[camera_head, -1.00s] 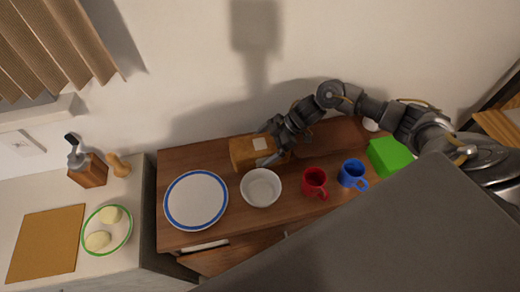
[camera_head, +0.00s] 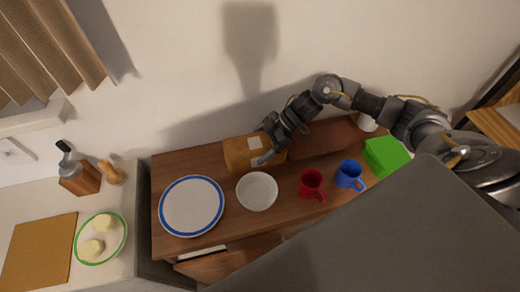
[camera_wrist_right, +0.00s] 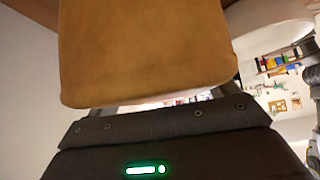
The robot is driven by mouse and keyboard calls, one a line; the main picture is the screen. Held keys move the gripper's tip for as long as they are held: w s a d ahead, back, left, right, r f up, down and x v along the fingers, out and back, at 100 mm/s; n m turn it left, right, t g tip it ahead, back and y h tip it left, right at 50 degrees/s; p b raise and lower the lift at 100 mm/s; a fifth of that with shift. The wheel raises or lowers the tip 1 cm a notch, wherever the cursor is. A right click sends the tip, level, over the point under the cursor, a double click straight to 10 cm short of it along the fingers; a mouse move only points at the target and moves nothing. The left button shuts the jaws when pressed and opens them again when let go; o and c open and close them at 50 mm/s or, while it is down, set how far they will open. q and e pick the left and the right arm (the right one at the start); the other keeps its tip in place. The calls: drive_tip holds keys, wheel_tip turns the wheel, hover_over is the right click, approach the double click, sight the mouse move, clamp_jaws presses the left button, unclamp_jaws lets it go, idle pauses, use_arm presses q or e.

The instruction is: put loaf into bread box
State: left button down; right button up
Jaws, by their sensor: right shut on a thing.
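My right gripper (camera_head: 262,150) is shut on the loaf (camera_head: 236,154), a tan-brown block with rounded edges, at the back left of the wooden sideboard. In the right wrist view the loaf (camera_wrist_right: 150,50) fills the space in front of the gripper. Two pale patches show by the fingers; I cannot tell whether they belong to the loaf. A long reddish-brown box (camera_head: 325,138), which may be the bread box, lies behind the mugs, partly under my right arm. I cannot see whether it is open. My left gripper is out of view.
A blue-rimmed plate (camera_head: 191,206), a white bowl (camera_head: 257,191), a red mug (camera_head: 311,184) and a blue mug (camera_head: 349,174) stand in front. A green box (camera_head: 385,156) is at the right. The wall is close behind. A drawer (camera_head: 210,262) below seems open.

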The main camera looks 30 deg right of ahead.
drive_tip(key=s+r, duration=0.1)
drive_tip(key=r, duration=0.1)
drive_tip(key=s+a+r, duration=0.1)
drive_tip(key=r, duration=0.1)
drive_tip(key=s+r+b, duration=0.1)
drive_tip(key=s+r, duration=0.1)
drive_tip(key=shift+a+r, duration=0.1)
drive_tip(key=shift+a, duration=0.15)
drive_tip(key=s+a+r+b, duration=0.1)
drive_tip(key=s+a+r, duration=0.3)
drive_tip(key=s, duration=0.5)
drive_tip(key=w+d+m+t+h+b, duration=0.1)
drive_tip(key=w+d+m+t+b, duration=0.1)
drive_tip(key=w, duration=0.7)
drive_tip(key=shift+d+m+t+h, duration=0.15)
drive_tip(key=shift+m+t+h, duration=0.25)
drive_tip(key=shift+m, duration=0.8)
